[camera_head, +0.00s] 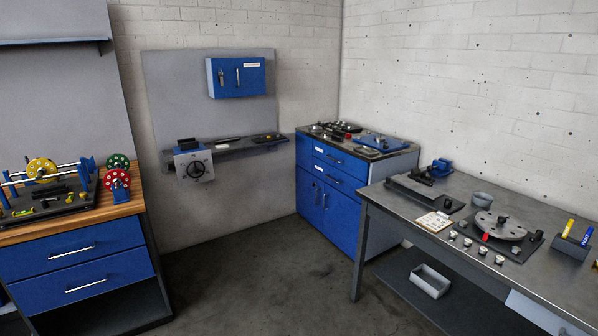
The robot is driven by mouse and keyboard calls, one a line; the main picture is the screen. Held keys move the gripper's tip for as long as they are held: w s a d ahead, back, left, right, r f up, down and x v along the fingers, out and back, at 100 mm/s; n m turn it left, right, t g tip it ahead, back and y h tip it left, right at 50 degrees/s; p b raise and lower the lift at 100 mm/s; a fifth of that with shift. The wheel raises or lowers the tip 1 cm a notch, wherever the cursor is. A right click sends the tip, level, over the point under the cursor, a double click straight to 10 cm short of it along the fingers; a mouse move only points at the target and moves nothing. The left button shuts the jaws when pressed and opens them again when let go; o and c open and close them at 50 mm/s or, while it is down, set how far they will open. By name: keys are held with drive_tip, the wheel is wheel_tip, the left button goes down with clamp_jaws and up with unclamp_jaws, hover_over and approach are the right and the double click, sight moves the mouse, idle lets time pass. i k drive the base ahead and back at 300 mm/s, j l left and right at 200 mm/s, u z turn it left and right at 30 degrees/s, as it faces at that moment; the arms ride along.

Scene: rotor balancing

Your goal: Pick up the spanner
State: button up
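I cannot pick out the spanner with certainty. Small dark tools lie on top of the blue floor cabinet (331,203) at the back, but they are too small to tell apart. A thin light item (228,140) lies on the grey wall shelf (236,151); its kind is unclear. Two small slim shapes show on the front of the blue wall box (252,77), and I cannot tell whether they are tools or fittings. My gripper is not in view.
A wooden-topped blue drawer bench (75,262) with coloured wheels (42,169) stands at left. The dark floor (255,275) between them is clear.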

sight(333, 137)
drive_tip(key=i, duration=2.05)
drive_tip(key=i+z, duration=0.15)
drive_tip(key=i, duration=0.4)
drive_tip(key=i+j+z, duration=0.1)
drive_tip(key=i, duration=0.45)
drive_tip(key=i+j+z, duration=0.15)
drive_tip(key=i, duration=0.4)
drive_tip(key=j+z, duration=0.15)
drive_tip(key=z, duration=0.3)
drive_tip(key=j+z, duration=0.2)
drive_tip(key=z, duration=0.2)
drive_tip(key=j+z, duration=0.15)
drive_tip(key=j, duration=0.2)
drive_tip(key=k+j+z, duration=0.15)
drive_tip(key=j, duration=0.2)
drive_tip(key=j+z, duration=0.15)
drive_tip(key=j, duration=0.2)
drive_tip(key=k+j+z, duration=0.15)
drive_tip(key=j, duration=0.2)
drive_tip(key=k+j, duration=0.1)
drive_tip(key=j, duration=0.2)
drive_tip(key=k+j, duration=0.15)
drive_tip(key=j+z, duration=0.05)
drive_tip(key=j, duration=0.05)
